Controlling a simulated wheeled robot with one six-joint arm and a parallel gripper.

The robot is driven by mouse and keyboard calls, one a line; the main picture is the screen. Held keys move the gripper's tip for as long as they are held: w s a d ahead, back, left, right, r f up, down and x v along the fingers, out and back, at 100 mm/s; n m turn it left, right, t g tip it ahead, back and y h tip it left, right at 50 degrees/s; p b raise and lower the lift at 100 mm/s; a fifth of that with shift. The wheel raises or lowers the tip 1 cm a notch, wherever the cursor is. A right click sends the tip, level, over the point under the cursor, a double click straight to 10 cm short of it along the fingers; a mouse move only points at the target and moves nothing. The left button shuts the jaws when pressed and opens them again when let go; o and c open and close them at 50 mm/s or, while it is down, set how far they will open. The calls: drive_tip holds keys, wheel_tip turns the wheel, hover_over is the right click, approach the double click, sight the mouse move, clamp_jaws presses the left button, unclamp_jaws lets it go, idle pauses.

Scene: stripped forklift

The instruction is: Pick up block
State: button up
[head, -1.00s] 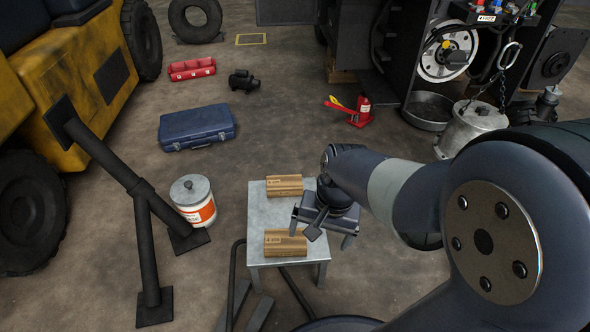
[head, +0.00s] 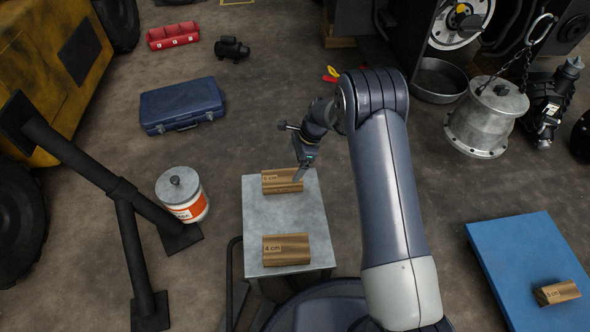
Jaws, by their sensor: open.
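Two wooden blocks lie on a small grey metal table. The far block (head: 283,181), with a label that seems to read 6 cm, is near the table's back edge. The near block (head: 286,249), labelled 4 cm, is near the front. A third wooden block (head: 557,293) lies on a blue platform at the lower right. My gripper (head: 299,176) is open, pointing down at the right end of the far block. One finger overlaps that block in the picture; I cannot tell whether it touches. The other finger is mostly hidden.
The grey table (head: 318,222) has bare room between the blocks. A white canister (head: 183,197) and black steel braces (head: 122,190) stand to its left. The blue platform (head: 500,262) is at right.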

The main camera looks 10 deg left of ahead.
sight(283, 177)
drive_tip(key=shift+w+a+f+m, duration=0.25)
drive_tip(key=shift+w+f+m, duration=0.15)
drive_tip(key=shift+w+f, duration=0.55)
drive_tip(key=shift+f, duration=0.45)
drive_tip(key=b+x, duration=0.5)
drive_tip(key=x, duration=0.5)
drive_tip(key=shift+a+f, duration=0.1)
drive_tip(key=shift+a, duration=0.15)
drive_tip(key=c, duration=1.2)
drive_tip(key=shift+c, duration=0.2)
